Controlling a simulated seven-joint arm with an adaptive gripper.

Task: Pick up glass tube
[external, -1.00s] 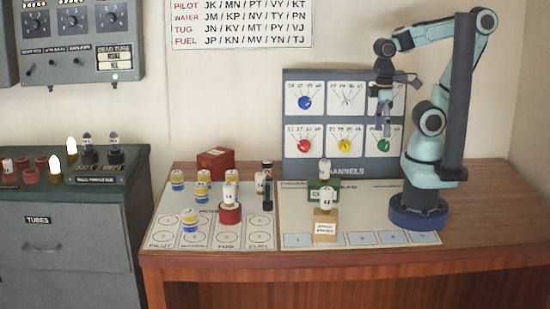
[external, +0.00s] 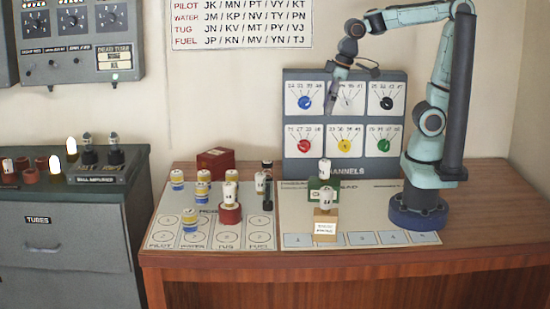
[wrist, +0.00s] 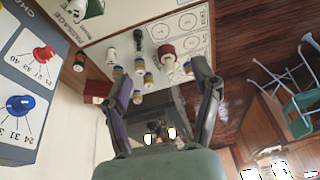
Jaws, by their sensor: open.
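Several upright glass-looking tubes are in view, and I cannot tell which one is meant. A tall dark tube with a black cap (external: 267,186) stands at the right edge of the left card on the desk. It also shows in the wrist view (wrist: 138,42). Lit white glass tubes (external: 71,146) stand on the grey cabinet at the left; two glows (wrist: 148,138) show between my fingers in the wrist view, far beyond them. My gripper (external: 328,101) is open and empty, raised in front of the dial panel, well above the desk. Its two spread fingers also show in the wrist view (wrist: 164,88).
White-labelled pieces with blue-yellow bases (external: 190,221) and a red-based piece (external: 230,213) crowd the left card. A red box (external: 215,160) is behind them. The cabinet (external: 60,238) stands left of the desk (external: 350,262).

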